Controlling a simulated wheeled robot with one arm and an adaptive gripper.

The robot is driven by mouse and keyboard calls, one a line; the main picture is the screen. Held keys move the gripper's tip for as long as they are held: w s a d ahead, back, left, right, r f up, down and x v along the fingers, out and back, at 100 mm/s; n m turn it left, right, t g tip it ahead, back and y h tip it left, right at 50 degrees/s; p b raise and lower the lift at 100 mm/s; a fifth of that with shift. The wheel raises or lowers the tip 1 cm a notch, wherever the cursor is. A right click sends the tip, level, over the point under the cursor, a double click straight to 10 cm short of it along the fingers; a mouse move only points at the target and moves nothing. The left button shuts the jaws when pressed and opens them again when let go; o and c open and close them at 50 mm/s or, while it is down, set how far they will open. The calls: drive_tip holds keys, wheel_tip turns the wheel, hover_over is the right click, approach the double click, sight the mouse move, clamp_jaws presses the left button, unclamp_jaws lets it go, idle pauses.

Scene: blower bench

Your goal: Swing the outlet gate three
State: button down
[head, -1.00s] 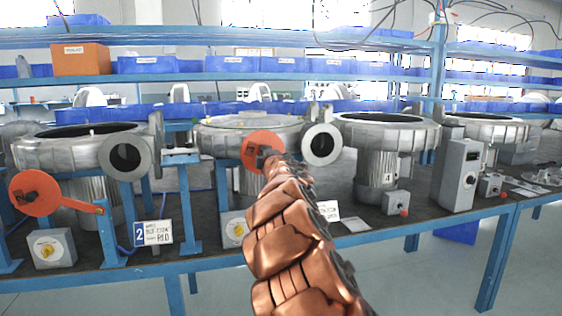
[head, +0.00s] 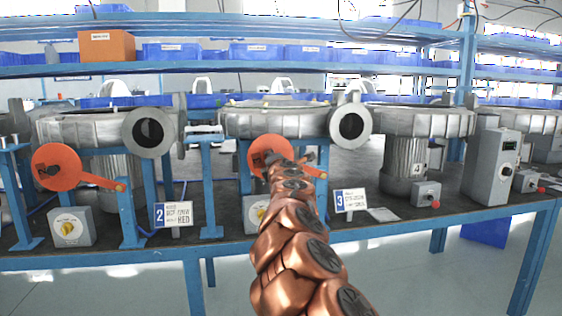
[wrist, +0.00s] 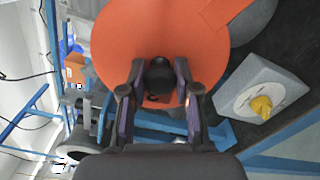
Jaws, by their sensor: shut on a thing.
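The outlet gate three is an orange disc (head: 260,146) with a dark knob, left of and below the open round outlet (head: 367,125) of the blower marked by the card "3" (head: 350,200). The disc is clear of this outlet. My gripper (head: 278,168) is at the disc, and my copper-coloured arm hides its lower right part and most of its lever. In the wrist view, the orange disc (wrist: 130,42) fills the upper middle. My gripper (wrist: 160,92) is shut on its black knob (wrist: 160,74), one finger on each side.
Blower two's orange gate (head: 62,160) hangs beside its open outlet (head: 170,132). A grey switch box with a yellow knob (wrist: 262,106) sits close to the gripper's right in the wrist view. Blue posts (head: 208,190) stand along the bench front.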

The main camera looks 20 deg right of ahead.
drive_tip(key=shift+f, duration=0.3)
drive_tip(key=c, duration=0.8)
unclamp_jaws()
drive_tip(key=shift+r, duration=0.1)
drive_tip(key=shift+s, duration=0.1)
drive_tip(key=s+a, duration=0.2)
drive_tip(key=s, duration=0.9)
drive_tip(key=shift+s, duration=0.3)
